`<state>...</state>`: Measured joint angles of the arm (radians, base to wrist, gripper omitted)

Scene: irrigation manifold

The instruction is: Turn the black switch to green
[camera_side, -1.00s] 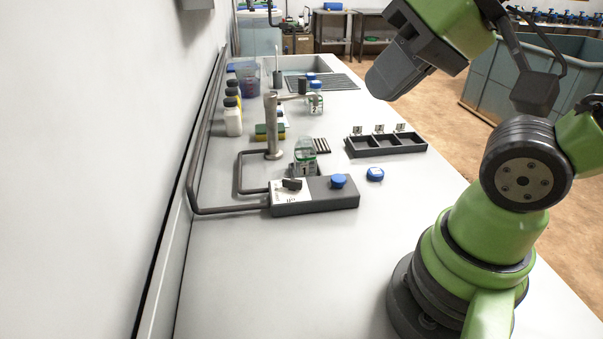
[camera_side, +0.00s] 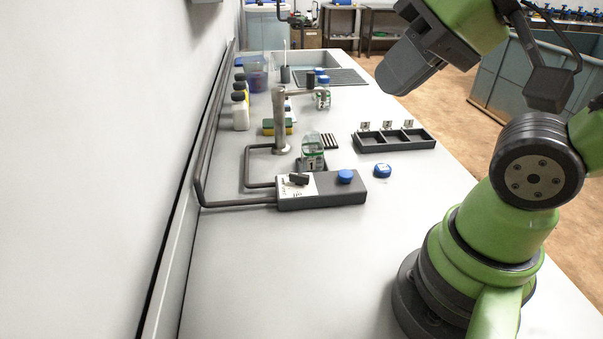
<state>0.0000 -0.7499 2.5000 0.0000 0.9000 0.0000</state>
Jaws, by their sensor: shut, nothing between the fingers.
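The black switch (camera_side: 299,179) sits on the white label plate at the left end of a grey box (camera_side: 322,198) on the bench. The markings on the plate are too small to read, so I cannot tell which one the switch points to. My gripper (camera_side: 390,82) is shut and empty, high at the upper right, well away from the switch and touching nothing.
A blue knob (camera_side: 345,176) is on the box's right part. A clear bottle (camera_side: 313,155) stands behind it, and a blue cap (camera_side: 382,170) lies to its right. A metal tap (camera_side: 280,120) and a dark tray (camera_side: 395,142) stand farther back. The front bench is clear.

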